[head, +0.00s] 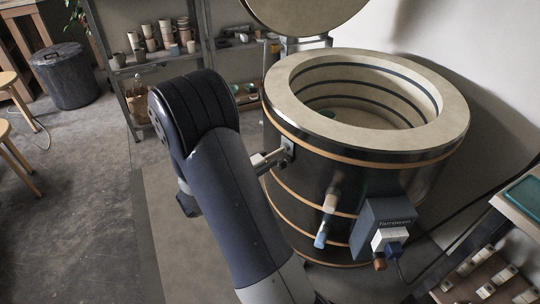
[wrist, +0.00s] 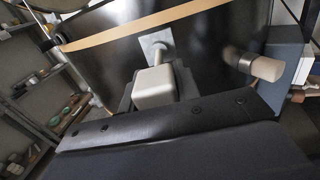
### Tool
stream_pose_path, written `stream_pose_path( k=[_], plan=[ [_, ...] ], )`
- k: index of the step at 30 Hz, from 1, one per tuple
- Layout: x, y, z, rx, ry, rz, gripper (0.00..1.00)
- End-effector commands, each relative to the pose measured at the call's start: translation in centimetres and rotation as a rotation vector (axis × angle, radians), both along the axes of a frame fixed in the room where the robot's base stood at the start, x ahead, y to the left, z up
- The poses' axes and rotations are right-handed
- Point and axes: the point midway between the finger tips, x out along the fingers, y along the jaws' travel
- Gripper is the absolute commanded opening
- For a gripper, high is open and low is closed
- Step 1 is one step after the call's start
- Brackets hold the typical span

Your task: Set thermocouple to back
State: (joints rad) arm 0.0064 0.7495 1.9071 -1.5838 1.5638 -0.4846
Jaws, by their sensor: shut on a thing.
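The kiln (head: 360,190) is a dark drum with orange bands and an open top. A pale rounded block handle (wrist: 155,88) stands out on a metal stem from a plate (wrist: 155,42) on its side. The plate and stem also show in the head view (head: 287,150). My gripper (wrist: 156,100) is shut around this block; its dark fingers are partly hidden. A blue-grey box (head: 372,222) with small lettering is on the kiln's front, with a white and dark blue piece (head: 391,241) below. I cannot surely read its lettering.
A pale peg with a dark collar (wrist: 262,67) sticks out right of my gripper. A light blue-tipped piece (head: 320,240) hangs below it in the head view. Shelves with pots (head: 158,42) stand behind. A bench (head: 520,195) is at right.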

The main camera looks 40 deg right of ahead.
Motion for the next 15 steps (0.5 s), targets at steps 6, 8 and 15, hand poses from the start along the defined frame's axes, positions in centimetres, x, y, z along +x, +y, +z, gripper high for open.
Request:
stream_pose_path(
  k=[6,8,15],
  plan=[
    [-0.02,0.01,-0.06,0.001,0.002,0.000,0.00],
    [-0.02,0.01,-0.06,0.001,0.002,0.000,0.32],
    [-0.01,-0.01,-0.03,0.000,0.001,0.000,0.52]
  ],
)
